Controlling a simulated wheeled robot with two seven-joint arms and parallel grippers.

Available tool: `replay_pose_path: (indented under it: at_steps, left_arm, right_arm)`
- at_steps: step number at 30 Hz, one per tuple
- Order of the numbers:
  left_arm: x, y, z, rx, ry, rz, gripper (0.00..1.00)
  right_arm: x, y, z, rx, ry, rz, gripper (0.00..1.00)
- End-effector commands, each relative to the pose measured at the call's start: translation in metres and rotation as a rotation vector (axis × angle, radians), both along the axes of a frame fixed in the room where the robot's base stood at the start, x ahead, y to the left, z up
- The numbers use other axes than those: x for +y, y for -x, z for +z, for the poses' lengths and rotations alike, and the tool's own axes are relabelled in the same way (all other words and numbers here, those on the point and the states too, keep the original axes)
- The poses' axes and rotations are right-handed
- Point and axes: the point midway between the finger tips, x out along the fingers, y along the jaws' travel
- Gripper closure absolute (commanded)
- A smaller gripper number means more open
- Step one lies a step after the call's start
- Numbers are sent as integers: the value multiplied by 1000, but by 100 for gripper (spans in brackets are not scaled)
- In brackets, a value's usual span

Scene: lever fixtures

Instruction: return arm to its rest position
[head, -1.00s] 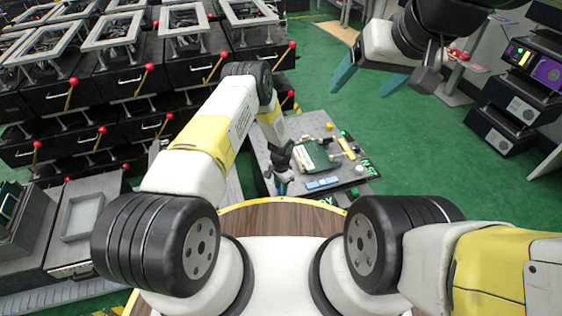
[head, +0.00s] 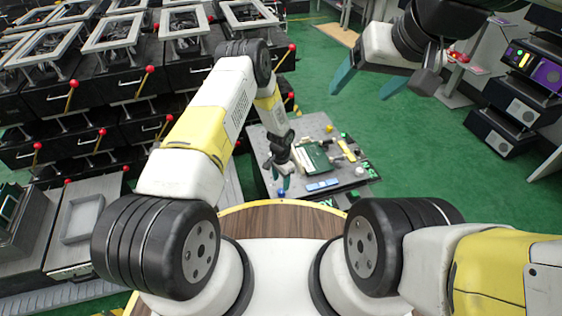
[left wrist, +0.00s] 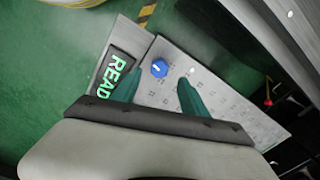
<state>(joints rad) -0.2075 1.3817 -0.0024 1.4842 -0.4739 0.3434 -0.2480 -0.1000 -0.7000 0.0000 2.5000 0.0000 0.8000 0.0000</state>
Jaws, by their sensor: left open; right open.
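My left gripper (head: 276,173) is open and empty over the left part of a grey workbench (head: 345,178), with its teal fingers pointing down. A blue knob (head: 281,192) is just below the fingers in the head view. In the left wrist view the blue knob (left wrist: 160,68) shows between my left gripper's spread fingers (left wrist: 158,80), on a grey panel (left wrist: 215,98). Whether the fingers touch it cannot be told. My right gripper (head: 367,88) is open and empty, held up at the upper right over the green floor.
A green case (head: 313,158), blue-and-white blocks (head: 322,184) and a yellow piece (head: 346,150) are on the workbench. Black fixtures with red-knobbed levers (head: 72,94) fill the left. Dark boxes (head: 505,103) stand at the right. Open green floor (head: 430,150) lies between.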

Motion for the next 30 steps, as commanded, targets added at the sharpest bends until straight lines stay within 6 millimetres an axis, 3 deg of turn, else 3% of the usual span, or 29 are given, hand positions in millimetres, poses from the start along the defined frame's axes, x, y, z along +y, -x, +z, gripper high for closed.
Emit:
replay_pose_path:
  at_steps: [6,23,26,30]
  left_arm:
    - [0,0,20,0,0,0,48]
    - [1,-3,28,-4,1,7,48]
    - [5,-15,58,-26,5,36,48]
    - [19,-35,135,-73,17,113,48]
  right_arm:
    - [0,0,0,0,0,0,22]
    - [0,0,0,0,0,0,22]
    - [0,0,0,0,0,0,22]
    - [0,0,0,0,0,0,22]
